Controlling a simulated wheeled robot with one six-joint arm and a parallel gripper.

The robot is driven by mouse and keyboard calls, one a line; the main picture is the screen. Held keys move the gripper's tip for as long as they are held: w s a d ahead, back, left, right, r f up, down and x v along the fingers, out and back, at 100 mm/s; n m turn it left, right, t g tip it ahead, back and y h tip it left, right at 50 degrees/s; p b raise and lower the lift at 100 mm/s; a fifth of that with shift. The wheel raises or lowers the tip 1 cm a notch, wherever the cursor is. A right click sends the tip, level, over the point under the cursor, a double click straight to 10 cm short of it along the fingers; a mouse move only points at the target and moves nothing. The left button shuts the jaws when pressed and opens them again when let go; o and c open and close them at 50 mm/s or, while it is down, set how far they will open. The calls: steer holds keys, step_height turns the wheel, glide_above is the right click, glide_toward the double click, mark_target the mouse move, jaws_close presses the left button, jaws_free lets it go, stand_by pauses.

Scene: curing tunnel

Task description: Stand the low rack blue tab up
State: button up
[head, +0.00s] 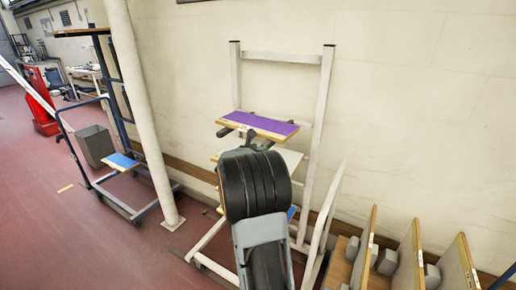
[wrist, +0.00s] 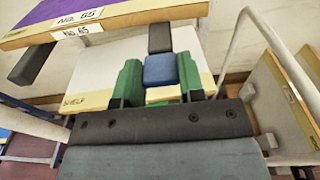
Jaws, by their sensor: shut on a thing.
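My gripper (wrist: 158,78) has green fingers shut on a blue tab (wrist: 160,70) in the wrist view. The tab is a small block with a dark block (wrist: 160,38) just beyond it. A white shelf board (wrist: 105,62) with a yellowish edge lies around and beneath it. I cannot tell from this angle how far the tab is tilted. The rack (head: 308,150) stands against the wall there, and part of the white board (head: 291,157) shows beside my arm.
A purple-topped board (head: 258,126) sits on the rack just above the white board; its corner (wrist: 75,25) is close at upper left in the wrist view. Upright wooden panels (head: 409,257) stand at right. A white post (head: 145,110) and a cart (head: 122,162) stand at left. Floor is open farther left.

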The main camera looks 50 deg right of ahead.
steer(key=r+y+p, duration=0.1)
steer(key=p, duration=0.3)
steer(key=r+g+y+p, duration=0.1)
steer(key=y+p, duration=0.1)
steer(key=p, duration=0.2)
steer(key=shift+d+r, duration=0.15)
steer(key=shift+d, duration=0.05)
steer(key=y+p, duration=0.3)
steer(key=shift+w+d+g+y, duration=0.15)
steer(key=shift+d+g+y, duration=0.15)
steer(key=shift+g, duration=0.1)
steer(key=y, duration=0.3)
steer(key=d+g+y, duration=0.1)
steer(key=shift+w+d+r+y+p, duration=0.1)
steer(key=shift+w+r+y+p, duration=0.05)
steer(key=shift+r+y+p, duration=0.15)
steer(key=y, duration=0.2)
steer(key=d+g+y, duration=0.1)
steer(key=y, duration=0.2)
steer(key=shift+w+d, duration=0.15)
steer(key=shift+d, duration=0.05)
steer(key=o, duration=0.9)
steer(key=shift+o, duration=0.2)
steer(key=shift+r, duration=0.15)
